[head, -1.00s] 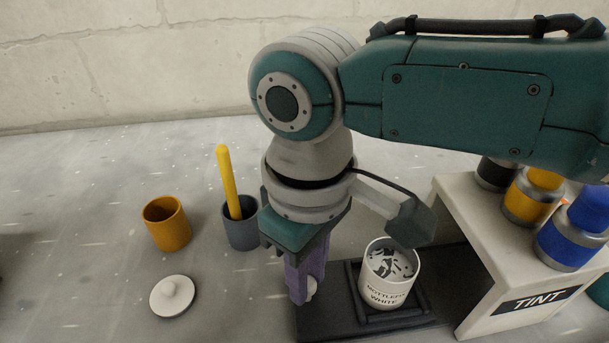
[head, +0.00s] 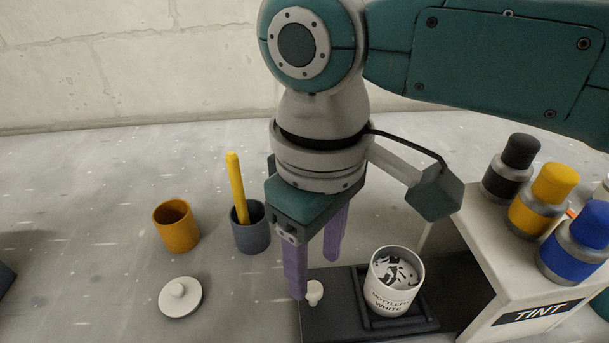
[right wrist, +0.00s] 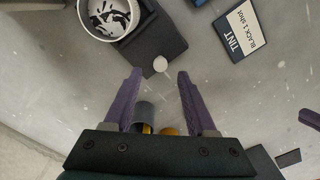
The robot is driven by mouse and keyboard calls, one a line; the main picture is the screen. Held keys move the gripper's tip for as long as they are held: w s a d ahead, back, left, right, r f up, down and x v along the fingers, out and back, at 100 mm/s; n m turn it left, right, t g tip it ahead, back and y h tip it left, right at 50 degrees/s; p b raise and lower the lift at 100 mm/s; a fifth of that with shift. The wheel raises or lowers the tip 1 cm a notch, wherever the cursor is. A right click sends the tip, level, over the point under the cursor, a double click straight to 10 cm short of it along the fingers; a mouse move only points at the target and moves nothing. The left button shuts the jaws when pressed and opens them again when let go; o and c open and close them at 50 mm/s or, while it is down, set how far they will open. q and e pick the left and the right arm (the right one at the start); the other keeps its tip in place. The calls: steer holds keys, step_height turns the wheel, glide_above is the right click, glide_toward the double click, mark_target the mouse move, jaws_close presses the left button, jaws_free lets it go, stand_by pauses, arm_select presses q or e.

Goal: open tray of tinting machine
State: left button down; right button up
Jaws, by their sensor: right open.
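The tinting machine (head: 525,290) is a pale housing marked TINT at the right of the head view. Its dark tray (head: 330,325) sticks out to the left from under it, and a white paint can (head: 388,300) stands on it. A small white knob (head: 314,292) is at the tray's left end; it also shows in the right wrist view (right wrist: 160,64). My right gripper (head: 317,278) has purple fingers, open and empty, pointing down close to the knob. In the right wrist view the knob lies beyond and between the fingertips, apart from both.
Black, yellow and blue tint bottles (head: 553,200) stand on the machine. An orange cup (head: 176,226), a grey cup (head: 251,232) with a yellow stick, and a white lid (head: 180,297) lie left of my gripper. A TINT card (right wrist: 242,29) shows in the right wrist view.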

step_height(320, 180, up, 6)
steer(key=shift+f+p, duration=0.1)
steer(key=shift+p, duration=0.25)
